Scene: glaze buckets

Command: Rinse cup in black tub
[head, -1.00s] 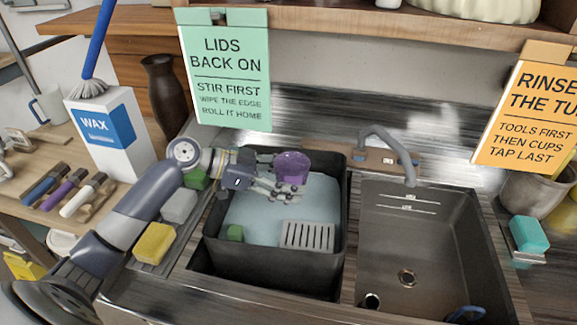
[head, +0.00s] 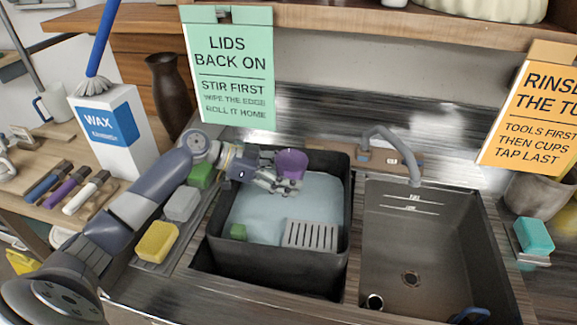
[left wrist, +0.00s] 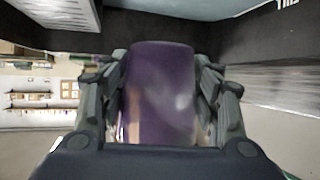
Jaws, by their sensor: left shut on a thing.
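The purple cup (head: 292,163) is held over the back part of the black tub (head: 345,215), above the pale bluish water (head: 270,208). My left gripper (head: 284,183) is shut on the cup. In the left wrist view the cup (left wrist: 160,95) stands between the two fingers of my left gripper (left wrist: 161,88), with a finger on each side. In the head view the cup looks roughly upright, its top toward the back wall. The inside of the cup is hidden. My right gripper is not in view.
A grey slotted rack (head: 311,235) and a green block (head: 238,231) are in the tub's front part. An empty sink (head: 425,250) with a grey faucet (head: 395,150) is at right. Sponges, including a yellow one (head: 157,241), line the left ledge. A wax box (head: 108,130) stands farther left.

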